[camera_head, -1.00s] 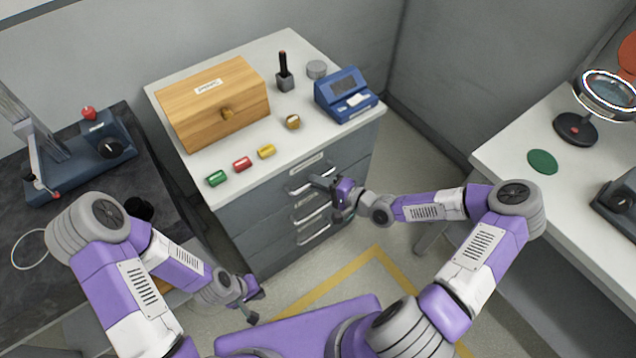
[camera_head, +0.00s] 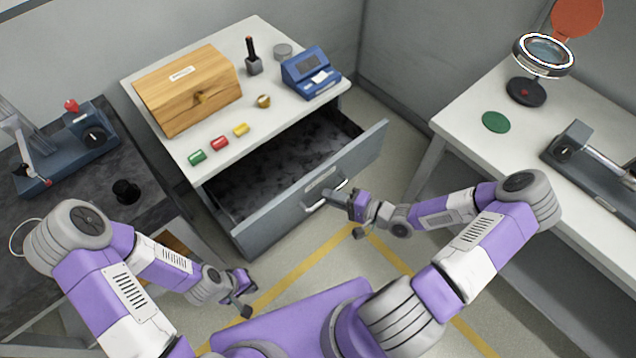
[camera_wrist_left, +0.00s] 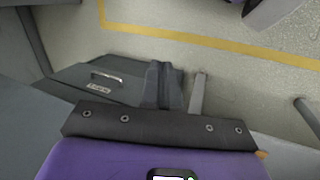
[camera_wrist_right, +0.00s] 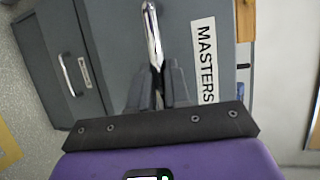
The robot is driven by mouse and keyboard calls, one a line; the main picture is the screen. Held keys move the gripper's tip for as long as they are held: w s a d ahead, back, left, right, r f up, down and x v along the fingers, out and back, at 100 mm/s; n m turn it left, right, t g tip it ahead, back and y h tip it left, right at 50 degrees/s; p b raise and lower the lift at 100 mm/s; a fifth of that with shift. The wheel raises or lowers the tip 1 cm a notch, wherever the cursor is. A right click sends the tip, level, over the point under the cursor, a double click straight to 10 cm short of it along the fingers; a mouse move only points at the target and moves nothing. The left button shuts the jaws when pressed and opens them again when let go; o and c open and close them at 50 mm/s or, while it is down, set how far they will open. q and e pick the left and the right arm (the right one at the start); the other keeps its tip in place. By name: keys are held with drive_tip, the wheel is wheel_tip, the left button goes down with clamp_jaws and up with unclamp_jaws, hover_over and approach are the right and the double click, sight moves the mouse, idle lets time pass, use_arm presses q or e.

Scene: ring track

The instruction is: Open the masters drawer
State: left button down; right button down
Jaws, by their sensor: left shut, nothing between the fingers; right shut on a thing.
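The masters drawer (camera_head: 270,226) is the top drawer of the grey cabinet and stands well out. Its dark, speckled inside shows no contents that I can make out. In the right wrist view its label (camera_wrist_right: 205,62) reads MASTERS, beside the metal handle (camera_wrist_right: 153,40). My right gripper (camera_head: 338,197) is shut on that handle; in the right wrist view its fingers (camera_wrist_right: 158,88) close around the bar. My left gripper (camera_head: 243,293) is shut and empty, low over the floor, in front of the cabinet and apart from it.
The white cabinet top holds a wooden box (camera_head: 187,88), a blue device (camera_head: 311,73), a black-handled stamp (camera_head: 253,58) and small coloured pieces. A dark bench (camera_head: 110,170) stands left, a white table (camera_head: 470,110) right. Yellow-lined floor (camera_head: 300,262) lies open before the drawer.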

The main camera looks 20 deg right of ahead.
drive_tip(key=shift+s+d+p, duration=0.2)
drive_tip(key=shift+s+d, duration=0.1)
drive_tip(key=shift+s, duration=0.55)
drive_tip(key=shift+s+d+p, duration=0.15)
drive_tip(key=shift+s+d, duration=0.15)
drive_tip(key=shift+s, duration=0.6)
drive_tip(key=shift+s+d+p, duration=0.2)
drive_tip(key=shift+s+d, duration=0.1)
drive_tip(key=shift+s, duration=0.55)
drive_tip(key=c, duration=1.1)
unclamp_jaws()
drive_tip(key=shift+d, duration=0.1)
drive_tip(key=p+v, duration=0.1)
drive_tip(key=v, duration=0.6)
drive_tip(key=shift+s+d+p, duration=0.15)
drive_tip(key=shift+s+p, duration=0.1)
drive_tip(key=shift+p, duration=0.1)
